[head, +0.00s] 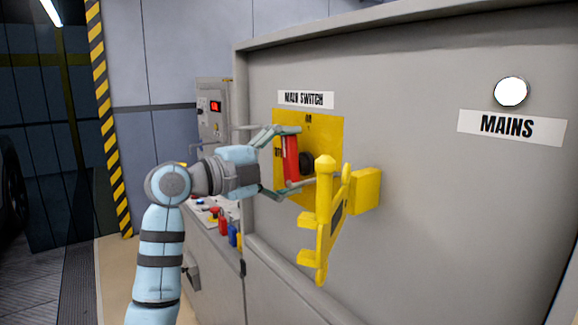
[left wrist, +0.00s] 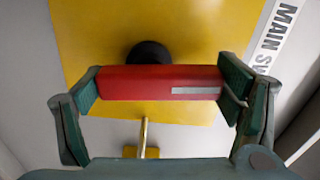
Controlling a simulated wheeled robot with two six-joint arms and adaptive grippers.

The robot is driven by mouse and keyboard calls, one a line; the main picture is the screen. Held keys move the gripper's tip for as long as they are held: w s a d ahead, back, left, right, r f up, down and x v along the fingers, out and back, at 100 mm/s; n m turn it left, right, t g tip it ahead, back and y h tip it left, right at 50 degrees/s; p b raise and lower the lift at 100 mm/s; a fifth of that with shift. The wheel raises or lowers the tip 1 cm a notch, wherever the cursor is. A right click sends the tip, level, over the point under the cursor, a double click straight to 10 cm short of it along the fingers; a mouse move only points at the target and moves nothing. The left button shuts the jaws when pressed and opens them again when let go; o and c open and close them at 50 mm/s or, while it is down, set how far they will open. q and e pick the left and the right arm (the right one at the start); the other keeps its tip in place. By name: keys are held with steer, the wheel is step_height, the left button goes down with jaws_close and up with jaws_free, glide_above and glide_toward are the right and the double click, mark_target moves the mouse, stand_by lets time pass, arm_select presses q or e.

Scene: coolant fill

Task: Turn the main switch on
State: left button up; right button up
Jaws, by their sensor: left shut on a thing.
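The main switch is a red handle (head: 291,160) on a black hub (head: 306,162), in front of a yellow plate (head: 325,130) on the grey cabinet. In the head view the handle stands roughly upright. My left gripper (head: 288,161) is shut on the red handle, one finger at each end. In the left wrist view the red handle (left wrist: 160,83) lies across between the two green finger pads, with the black hub (left wrist: 149,54) behind it. A label (head: 306,99) reading MAIN SWITCH is above the plate. My right gripper is not in view.
A yellow hinged bracket (head: 326,220) sticks out from the cabinet just right of my left gripper. A white round lamp (head: 511,91) sits above a MAINS label (head: 512,127). A low console (head: 215,240) with coloured items stands behind my left arm.

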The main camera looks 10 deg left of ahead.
arm_select(q)
steer(key=shift+m, duration=0.7)
steer(key=o, duration=1)
steer(key=shift+o, duration=0.2)
steer(key=shift+s, duration=0.1)
steer(key=v, duration=1.2)
steer(key=shift+d, duration=0.1)
